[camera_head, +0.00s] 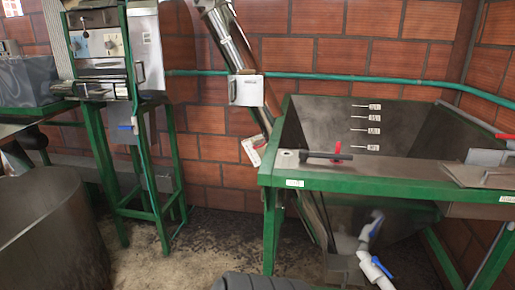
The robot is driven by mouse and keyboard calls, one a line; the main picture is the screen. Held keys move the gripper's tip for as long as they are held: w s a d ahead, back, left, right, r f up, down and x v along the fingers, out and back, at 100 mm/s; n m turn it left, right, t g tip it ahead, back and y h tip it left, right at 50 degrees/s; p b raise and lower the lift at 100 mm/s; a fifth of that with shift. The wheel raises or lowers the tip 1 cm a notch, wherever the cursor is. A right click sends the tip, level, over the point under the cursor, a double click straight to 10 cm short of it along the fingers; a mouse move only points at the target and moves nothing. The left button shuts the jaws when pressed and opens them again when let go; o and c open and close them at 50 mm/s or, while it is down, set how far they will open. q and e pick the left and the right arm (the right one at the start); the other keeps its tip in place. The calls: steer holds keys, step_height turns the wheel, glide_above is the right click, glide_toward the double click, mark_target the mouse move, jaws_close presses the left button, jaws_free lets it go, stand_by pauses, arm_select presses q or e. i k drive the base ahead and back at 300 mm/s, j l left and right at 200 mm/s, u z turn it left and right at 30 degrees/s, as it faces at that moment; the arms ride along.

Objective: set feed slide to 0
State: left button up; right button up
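The pulper machine (140,50) stands at the upper left on a green frame. Its front panel has two small round fittings, and below them is a horizontal slot with a bar and handle (138,72). I cannot tell for sure which part is the feed slide, and no scale or 0 mark is readable there. A blue-handled valve (125,127) sits below the machine. Neither of my grippers is visible.
A slanted metal elevator tube (232,40) is in the middle. A large round drum (50,235) fills the lower left. Bare floor (220,245) lies between.

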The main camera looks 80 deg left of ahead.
mark_target(259, 144)
steer(key=l+u, duration=0.1)
steer(key=u, duration=2.65)
steer(key=i+j, duration=0.35)
steer(key=i, duration=0.15)
steer(key=i+j+u, duration=0.1)
steer(key=i+j, duration=0.6)
steer(key=i, duration=0.35)
steer(key=j+u, duration=0.05)
